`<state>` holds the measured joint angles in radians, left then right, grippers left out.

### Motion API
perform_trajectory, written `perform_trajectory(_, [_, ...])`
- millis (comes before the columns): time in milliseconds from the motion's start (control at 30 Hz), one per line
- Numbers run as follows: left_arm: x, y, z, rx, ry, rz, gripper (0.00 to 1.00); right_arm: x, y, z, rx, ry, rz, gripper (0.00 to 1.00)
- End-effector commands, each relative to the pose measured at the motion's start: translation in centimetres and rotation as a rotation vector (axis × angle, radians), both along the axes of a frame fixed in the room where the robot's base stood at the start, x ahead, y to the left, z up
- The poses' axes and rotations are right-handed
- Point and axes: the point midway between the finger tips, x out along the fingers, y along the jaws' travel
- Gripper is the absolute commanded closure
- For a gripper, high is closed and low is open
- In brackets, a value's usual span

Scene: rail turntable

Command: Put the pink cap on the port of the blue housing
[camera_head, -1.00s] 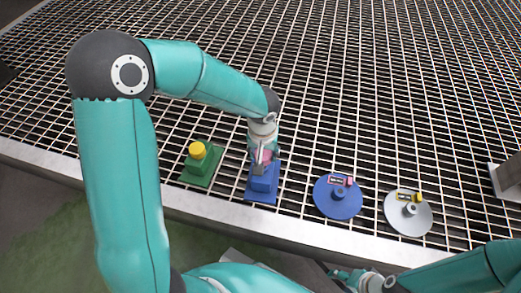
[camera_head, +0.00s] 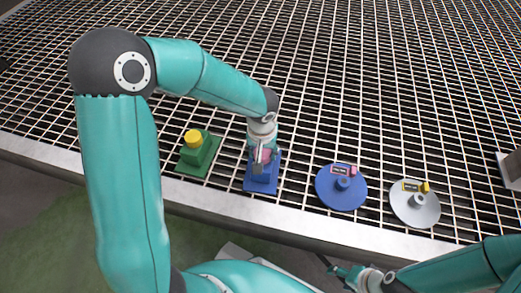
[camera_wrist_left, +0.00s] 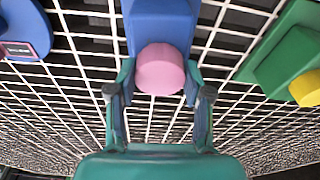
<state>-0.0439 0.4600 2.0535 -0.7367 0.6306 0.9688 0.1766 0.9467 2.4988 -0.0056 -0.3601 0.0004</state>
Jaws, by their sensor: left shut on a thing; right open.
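The blue housing (camera_head: 262,184) stands on the grating with its flat base down. My left gripper (camera_head: 262,156) is shut on the pink cap (camera_head: 267,154) over the housing. In the left wrist view the pink cap (camera_wrist_left: 160,69) sits between the two fingertips (camera_wrist_left: 159,80). It overlaps the near end of the blue housing (camera_wrist_left: 161,22). The port is hidden behind the cap, so I cannot tell whether they touch. My right gripper (camera_head: 343,272) is open and empty at the bottom, off the near edge of the grating.
A green housing (camera_head: 202,146) with a yellow cap (camera_head: 193,138) stands to the left. To the right are a blue disc (camera_head: 333,197) and a grey disc (camera_head: 418,217), each with a stub and a labelled part. A metal rim (camera_head: 300,220) edges the grating. The grating beyond is clear.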

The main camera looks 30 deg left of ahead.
Motion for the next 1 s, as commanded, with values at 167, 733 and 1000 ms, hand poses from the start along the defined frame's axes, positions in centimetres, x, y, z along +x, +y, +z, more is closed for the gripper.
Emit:
perform_trajectory(167, [0.02, 0.00, 0.04, 0.000, 0.000, 0.000, 0.78, 0.00, 0.00, 0.03, 0.000, 0.000, 0.000, 0.41])
perform_trajectory(733, [0.00, 0.01, -0.33, 0.000, 0.000, 0.000, 0.78, 0.00, 0.00, -0.41, 0.000, 0.000, 0.000, 0.41])
perform_trajectory(1000, [-0.01, 0.03, -0.22, 0.000, 0.000, 0.001, 0.21, 0.00, 0.00, -0.30, 0.000, 0.000, 0.000, 0.41])
